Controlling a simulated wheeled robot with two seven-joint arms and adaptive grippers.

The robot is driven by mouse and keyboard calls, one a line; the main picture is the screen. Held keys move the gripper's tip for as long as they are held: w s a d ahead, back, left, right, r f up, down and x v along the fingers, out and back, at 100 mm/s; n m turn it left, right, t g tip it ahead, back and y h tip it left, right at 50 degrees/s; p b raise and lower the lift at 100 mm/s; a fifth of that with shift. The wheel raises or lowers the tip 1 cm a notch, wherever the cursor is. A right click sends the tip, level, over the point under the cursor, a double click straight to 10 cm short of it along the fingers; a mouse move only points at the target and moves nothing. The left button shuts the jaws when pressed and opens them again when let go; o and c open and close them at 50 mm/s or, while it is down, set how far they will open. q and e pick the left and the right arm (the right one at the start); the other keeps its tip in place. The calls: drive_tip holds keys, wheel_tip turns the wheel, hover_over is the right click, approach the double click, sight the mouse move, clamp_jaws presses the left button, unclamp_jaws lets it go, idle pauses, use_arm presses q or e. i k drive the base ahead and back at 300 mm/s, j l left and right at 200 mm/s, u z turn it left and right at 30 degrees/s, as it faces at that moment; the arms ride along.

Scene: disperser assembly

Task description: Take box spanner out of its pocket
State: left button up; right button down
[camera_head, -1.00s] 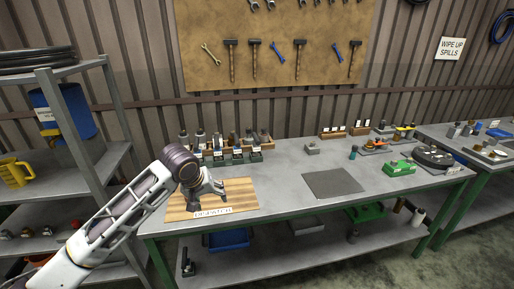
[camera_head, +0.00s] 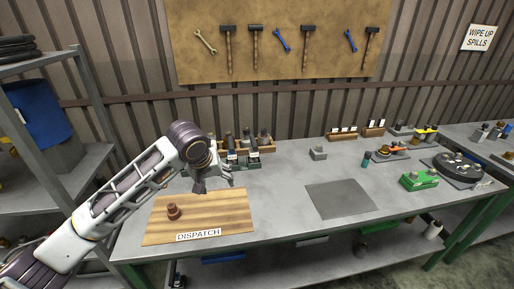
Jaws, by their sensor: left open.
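I cannot single out the box spanner or its pocket at this size. Several small upright parts stand in a row of dark holders (camera_head: 243,161) at the back of the bench, partly hidden by my left arm. My left gripper (camera_head: 216,184) is open and empty, above the back edge of the wooden board marked DISPATCH (camera_head: 222,213) and in front of those holders. A small reddish-brown part (camera_head: 173,211) stands on the left of the board, apart from the gripper. My right gripper is out of view.
A grey mat (camera_head: 338,199) lies mid-bench, with clear bench around it. A small grey block (camera_head: 318,153) stands behind it. At the right are a green item (camera_head: 419,180), a dark round fixture (camera_head: 459,167) and a tray with tools (camera_head: 386,153). A shelf rack (camera_head: 92,105) stands left.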

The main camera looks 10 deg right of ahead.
sight(254, 153)
drive_tip(key=i+l, duration=0.4)
drive_tip(key=i, duration=0.15)
drive_tip(key=i+l, duration=0.35)
drive_tip(key=i, duration=0.2)
